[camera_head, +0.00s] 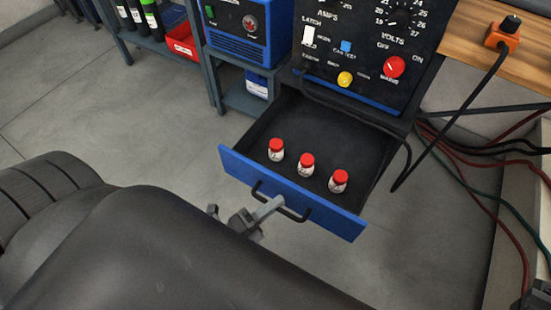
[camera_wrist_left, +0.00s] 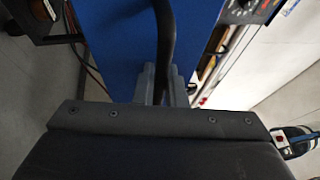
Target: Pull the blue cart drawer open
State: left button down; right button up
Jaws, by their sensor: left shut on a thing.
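The blue cart drawer (camera_head: 338,219) stands open, pulled well out from under the black control panel. Its dark bar handle (camera_head: 293,214) is on the blue front. My left gripper (camera_head: 267,208) is shut on the handle, near its middle. In the left wrist view the handle (camera_wrist_left: 166,40) runs down between the fingers (camera_wrist_left: 163,85), in front of the blue drawer front (camera_wrist_left: 110,45). Three small jars with red lids (camera_head: 306,164) stand upright in the drawer. A dark piece at the bottom right corner may be my right gripper (camera_head: 537,296), mostly cut off.
The black control panel (camera_head: 365,50) rises behind the drawer. A blue machine (camera_head: 245,30) on a grey shelf rack stands behind left. A black cable (camera_head: 404,165) hangs close to the drawer's right side, and several coloured cables (camera_head: 480,165) lie farther right. The floor left is clear.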

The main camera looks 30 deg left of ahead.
pick_arm(q)
jog(key=c, duration=1.5)
grip_release()
jog(key=v, duration=1.7)
jog(key=shift+s, duration=0.2)
jog(key=shift+a, duration=0.1)
